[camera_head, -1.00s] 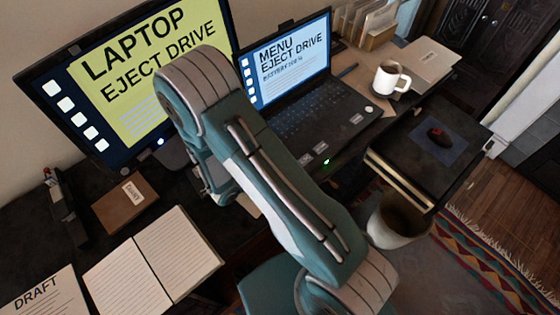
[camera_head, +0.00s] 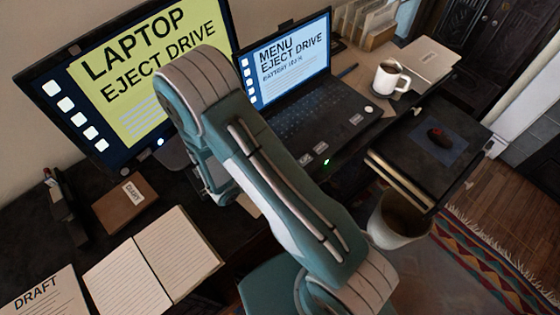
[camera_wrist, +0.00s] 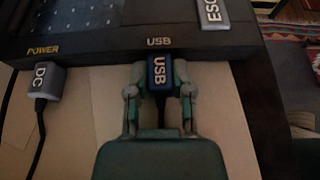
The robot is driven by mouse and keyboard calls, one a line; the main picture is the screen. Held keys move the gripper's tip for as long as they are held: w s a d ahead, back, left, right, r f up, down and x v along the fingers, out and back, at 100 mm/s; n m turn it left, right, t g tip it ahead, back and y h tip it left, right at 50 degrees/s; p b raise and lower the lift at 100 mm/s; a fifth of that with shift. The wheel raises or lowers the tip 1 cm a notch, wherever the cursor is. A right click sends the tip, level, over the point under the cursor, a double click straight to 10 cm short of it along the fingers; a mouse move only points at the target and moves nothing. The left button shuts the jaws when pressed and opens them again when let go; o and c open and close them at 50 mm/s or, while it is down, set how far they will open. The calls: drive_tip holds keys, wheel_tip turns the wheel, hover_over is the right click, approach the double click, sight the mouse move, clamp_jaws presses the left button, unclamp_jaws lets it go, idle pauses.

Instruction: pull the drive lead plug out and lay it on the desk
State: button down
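The blue plug marked USB (camera_wrist: 159,74) sits at the laptop's side edge under the printed word USB in the wrist view, its dark lead running back between my fingers. My gripper (camera_wrist: 158,90) has one finger on each side of this plug, and both fingertips look close against it. The plug's tip is at the laptop's edge. In the head view my arm hides the gripper and the plug. The laptop (camera_head: 318,112) stands open on the desk (camera_head: 30,225), its screen reading MENU EJECT DRIVE.
A grey DC plug (camera_wrist: 48,82) sits left of the USB plug under POWER. A monitor (camera_head: 52,95) reads LAPTOP EJECT DRIVE. An open notebook (camera_head: 150,262), a brown diary (camera_head: 125,203) and a white mug (camera_head: 388,78) lie around. A bin (camera_head: 398,222) stands below the desk.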

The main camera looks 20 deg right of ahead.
drive_tip(key=shift+a, duration=0.1)
drive_tip(key=shift+s+a, duration=0.35)
drive_tip(key=shift+a, duration=0.55)
drive_tip(key=shift+s+a, duration=0.35)
drive_tip(key=shift+a, duration=0.6)
drive_tip(key=shift+s+a, duration=0.35)
drive_tip(key=shift+a, duration=0.55)
